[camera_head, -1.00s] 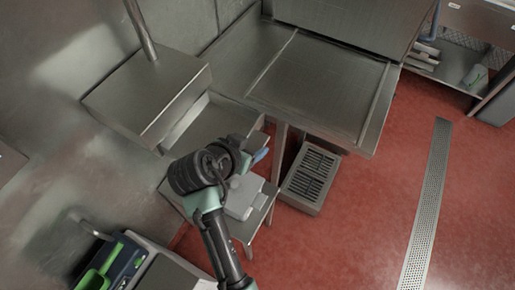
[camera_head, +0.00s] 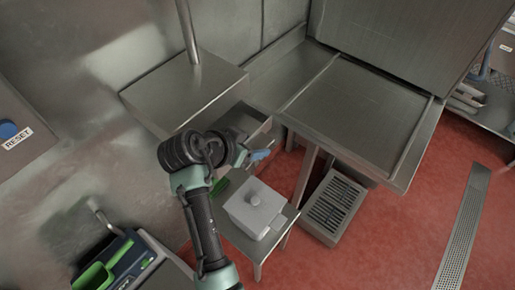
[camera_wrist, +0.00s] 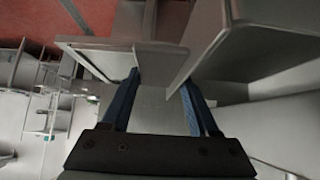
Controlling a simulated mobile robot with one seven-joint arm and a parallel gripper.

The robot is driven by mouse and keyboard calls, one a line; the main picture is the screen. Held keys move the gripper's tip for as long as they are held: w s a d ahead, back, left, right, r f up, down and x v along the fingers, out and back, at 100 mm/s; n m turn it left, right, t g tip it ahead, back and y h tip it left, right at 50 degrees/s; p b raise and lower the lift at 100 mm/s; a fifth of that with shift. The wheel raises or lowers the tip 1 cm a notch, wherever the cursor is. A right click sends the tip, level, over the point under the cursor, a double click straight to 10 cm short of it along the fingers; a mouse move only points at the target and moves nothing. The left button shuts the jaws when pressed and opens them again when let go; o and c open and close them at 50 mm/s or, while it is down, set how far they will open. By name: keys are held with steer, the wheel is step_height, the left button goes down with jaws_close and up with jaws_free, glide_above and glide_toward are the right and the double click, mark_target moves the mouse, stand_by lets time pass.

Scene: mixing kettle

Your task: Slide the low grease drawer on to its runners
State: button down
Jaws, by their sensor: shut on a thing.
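The grease drawer (camera_head: 249,121) is a grey metal open box beside and below the square steel housing (camera_head: 185,90) with the upright pipe. My gripper (camera_head: 258,155), with blue fingers, is at the drawer's near end and shut on it. In the wrist view, a grey metal plate of the drawer (camera_wrist: 157,62) stands between the two blue fingers. The runners are hidden, and I cannot tell whether the drawer touches them.
A low stand below bears a white lidded container (camera_head: 255,208) and a green item. A steel table (camera_head: 350,105) stands to the right, with a grated floor box (camera_head: 334,206) by its leg. A black caddy with a green scoop (camera_head: 95,276) is at lower left.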

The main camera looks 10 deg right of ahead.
steer(key=shift+r, duration=0.1)
steer(key=shift+w+a+b, duration=0.7)
steer(key=shift+w, duration=0.25)
steer(key=shift+w+a+b, duration=0.7)
steer(key=shift+w+b, duration=0.05)
steer(key=shift+w, duration=0.15)
steer(key=shift+w+a+b, duration=0.7)
steer(key=shift+w, duration=0.25)
steer(key=shift+a, duration=0.1)
steer(key=shift+r, duration=0.1)
